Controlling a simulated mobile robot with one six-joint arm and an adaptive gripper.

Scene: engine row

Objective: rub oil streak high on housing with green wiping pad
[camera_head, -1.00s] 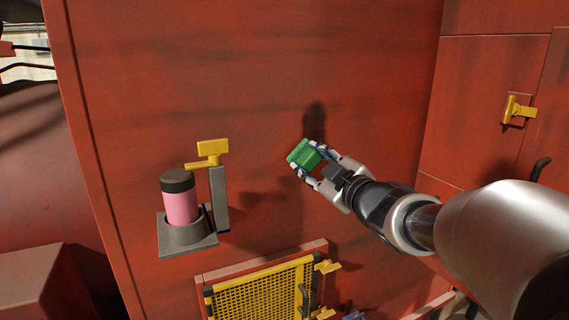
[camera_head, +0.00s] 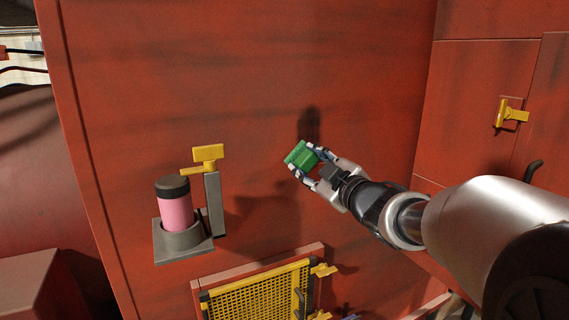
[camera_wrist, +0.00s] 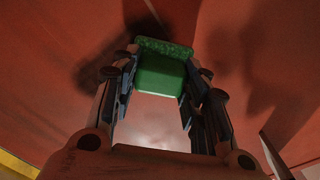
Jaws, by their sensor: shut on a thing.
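My gripper (camera_head: 304,161) is shut on the green wiping pad (camera_head: 297,153), in front of the large red housing wall (camera_head: 250,70). In the wrist view, the pad (camera_wrist: 162,72) sits between the fingertips, its rough dark-green face turned towards the wall. I cannot tell whether the pad touches the wall. A dark upright patch (camera_head: 309,122) shows on the wall just above the pad. I cannot tell whether it is the oil streak or a shadow. Fainter dark smears run across the wall higher up.
A pink canister with a dark cap (camera_head: 175,208) stands in a grey holder (camera_head: 183,246) left of my gripper, beside a yellow-handled lever (camera_head: 207,154). A yellow mesh panel (camera_head: 258,293) lies below. A yellow latch (camera_head: 511,113) is on the right wall.

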